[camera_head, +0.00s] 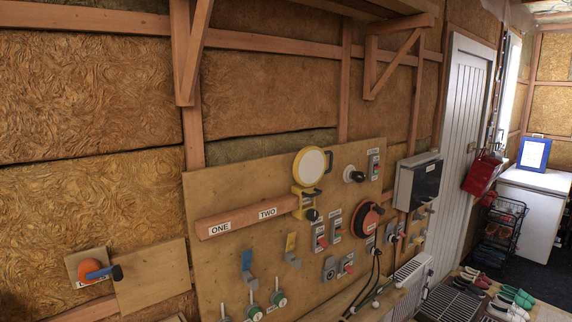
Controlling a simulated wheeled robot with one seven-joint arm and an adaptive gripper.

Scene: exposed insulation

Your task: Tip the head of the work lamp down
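The work lamp (311,166) is on the plywood panel, near its top middle. Its round head has a pale face and a yellow rim, and the face points out from the wall, roughly upright. A dark handle sticks out at the right of the head. Below the head is a yellow bracket (304,203), at the right end of a wooden bar (240,217) labelled ONE and TWO. A dark knob shows low on the bracket. My gripper is not in view.
The plywood panel (212,262) carries several switches, levers and an orange reel (364,218). A grey box (418,181) stands out at its right. An orange device with a blue handle (116,272) is at the lower left. Shelf brackets (395,65) project above. Shoes (515,298) sit lower right.

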